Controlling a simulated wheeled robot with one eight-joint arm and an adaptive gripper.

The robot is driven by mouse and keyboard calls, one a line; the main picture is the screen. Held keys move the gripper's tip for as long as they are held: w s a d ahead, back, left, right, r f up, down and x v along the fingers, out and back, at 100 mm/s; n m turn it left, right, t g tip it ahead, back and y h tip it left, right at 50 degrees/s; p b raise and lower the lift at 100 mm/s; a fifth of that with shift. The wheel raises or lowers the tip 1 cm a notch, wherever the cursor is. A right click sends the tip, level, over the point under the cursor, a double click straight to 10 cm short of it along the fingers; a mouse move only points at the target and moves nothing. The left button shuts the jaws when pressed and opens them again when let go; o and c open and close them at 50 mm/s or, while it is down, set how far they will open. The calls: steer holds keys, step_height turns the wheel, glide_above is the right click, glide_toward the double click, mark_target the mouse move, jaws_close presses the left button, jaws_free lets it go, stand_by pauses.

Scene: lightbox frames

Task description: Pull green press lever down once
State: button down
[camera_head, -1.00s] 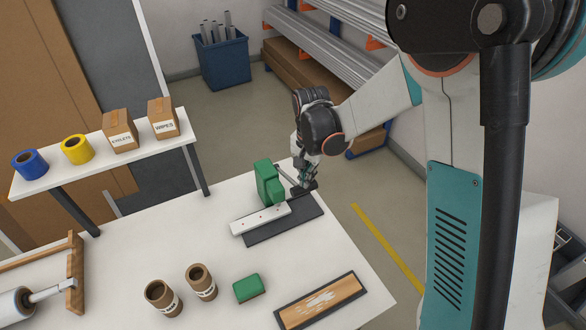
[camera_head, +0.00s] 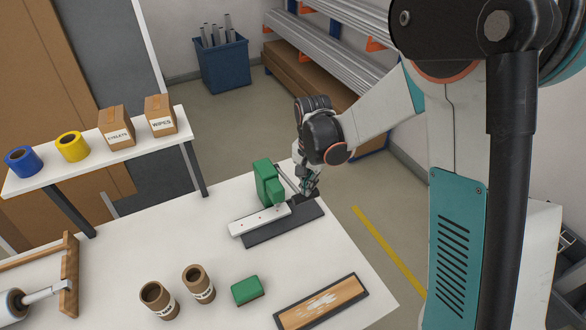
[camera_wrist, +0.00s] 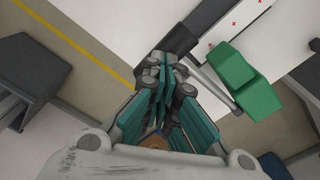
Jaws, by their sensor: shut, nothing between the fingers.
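The green press (camera_head: 268,183) stands on a dark base (camera_head: 285,224) near the far edge of the white table, with a white plate with red marks (camera_head: 258,219) in front of it. Its thin grey lever (camera_head: 287,177) slants beside the green body and ends in a dark grip (camera_head: 305,196). My gripper (camera_head: 309,190) is shut and empty, low at the dark grip. In the wrist view my gripper (camera_wrist: 168,65) is close by the lever (camera_wrist: 210,85) and the dark grip, with the green body (camera_wrist: 240,80) to the right. Whether the fingers touch the grip is unclear.
On the table (camera_head: 220,250) are two brown canisters (camera_head: 157,298), a green block (camera_head: 247,290) and a framed wooden board (camera_head: 321,302). A raised shelf (camera_head: 100,158) at left bears tape rolls (camera_head: 72,147) and boxes (camera_head: 160,116). A roller stands at the left front.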

steer(key=shift+s+d+f+b, duration=0.1)
steer(key=shift+s+f+b, duration=0.1)
steer(key=shift+f+b, duration=0.55)
steer(key=shift+f, duration=0.2)
steer(key=shift+s+f+b, duration=0.1)
steer(key=shift+f+b, duration=0.9)
steer(key=shift+f, duration=0.15)
step_height(320, 180, up, 17)
steer(key=w+a+p, duration=0.1)
steer(key=w+p, duration=0.1)
steer(key=p, duration=0.8)
steer(key=shift+w+r, duration=0.15)
steer(key=shift+w, duration=0.25)
